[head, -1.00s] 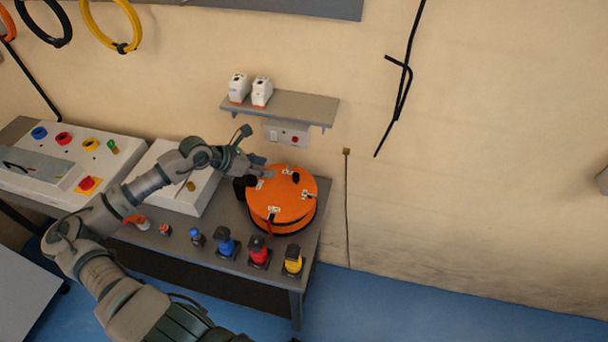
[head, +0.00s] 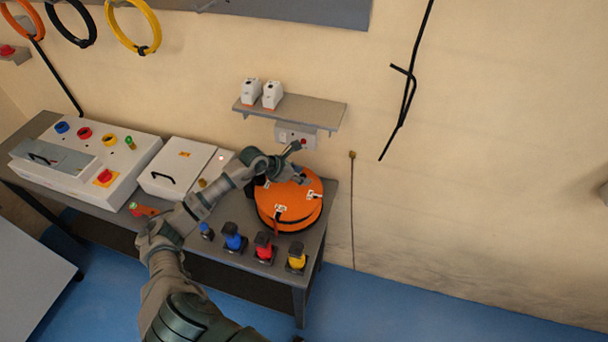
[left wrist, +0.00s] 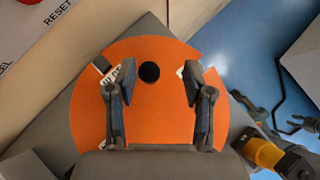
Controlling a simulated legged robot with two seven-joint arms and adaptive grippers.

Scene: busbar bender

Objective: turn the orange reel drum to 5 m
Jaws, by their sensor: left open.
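The orange reel drum (head: 287,207) lies flat at the right end of the bench, with small white labels around its top. My left gripper (head: 299,174) is over the far part of the drum and hides some of it. In the left wrist view the drum (left wrist: 150,118) fills the middle, and my left gripper (left wrist: 155,88) is open above it, fingers apart. A round black knob (left wrist: 149,72) shows between and slightly beyond the fingertips; I cannot tell whether they touch anything. The labels are partly covered by the fingers and cannot be read.
Blue (head: 234,239), red (head: 264,247) and yellow (head: 297,258) posts stand along the bench's front edge near the drum. A wall shelf (head: 292,110) with two white devices and a socket box (head: 295,134) are behind it. White control boxes stand left.

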